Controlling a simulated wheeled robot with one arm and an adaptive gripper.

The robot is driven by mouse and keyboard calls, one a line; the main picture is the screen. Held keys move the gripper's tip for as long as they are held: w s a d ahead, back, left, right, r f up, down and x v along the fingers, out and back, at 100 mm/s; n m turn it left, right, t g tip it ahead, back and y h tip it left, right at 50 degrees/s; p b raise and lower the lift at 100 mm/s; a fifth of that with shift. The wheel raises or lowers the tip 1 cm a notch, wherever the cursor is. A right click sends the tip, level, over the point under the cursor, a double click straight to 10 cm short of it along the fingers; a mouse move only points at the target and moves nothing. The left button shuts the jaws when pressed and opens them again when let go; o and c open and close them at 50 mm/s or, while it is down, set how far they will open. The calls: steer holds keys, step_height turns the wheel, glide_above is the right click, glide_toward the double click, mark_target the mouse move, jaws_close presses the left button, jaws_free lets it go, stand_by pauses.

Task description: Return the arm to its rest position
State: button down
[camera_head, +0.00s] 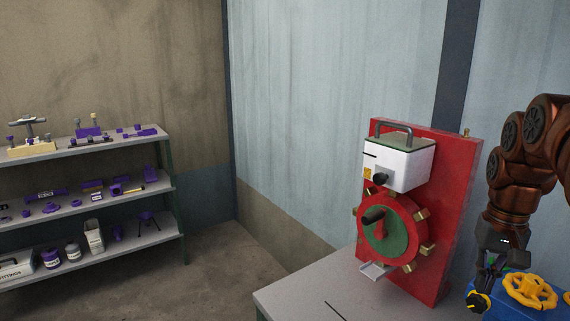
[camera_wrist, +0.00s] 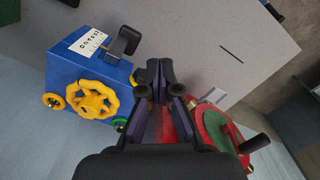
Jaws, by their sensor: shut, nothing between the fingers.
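My gripper (camera_head: 481,292) hangs from my copper arm at the right of the head view, pointing down. It is to the right of the red machine panel (camera_head: 447,200) and near the blue box (camera_head: 500,309) with its yellow handwheel (camera_head: 530,292). In the wrist view its fingers (camera_wrist: 160,72) are close together, shut and empty. There the blue box (camera_wrist: 75,70) and yellow wheel (camera_wrist: 92,99) lie to the left. The red and green wheel (camera_wrist: 222,130) lies to the right, partly behind the gripper. I cannot tell whether the gripper touches anything.
The red panel carries a white box (camera_head: 397,163) and a round wheel with a crank (camera_head: 392,232). It stands on a grey table (camera_head: 320,297). Shelves (camera_head: 100,148) with several purple parts stand at the left. Floor (camera_head: 215,262) between shelves and table is clear.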

steer(key=s+a+f+n, duration=0.3)
steer(key=s+a+f, duration=0.2)
steer(key=s+a, duration=0.6)
steer(key=s+a+f+n+g, duration=0.1)
steer(key=s+a+f, duration=0.6)
steer(key=s, duration=0.4)
steer(key=shift+a+f, duration=0.2)
steer(key=shift+f, duration=0.45)
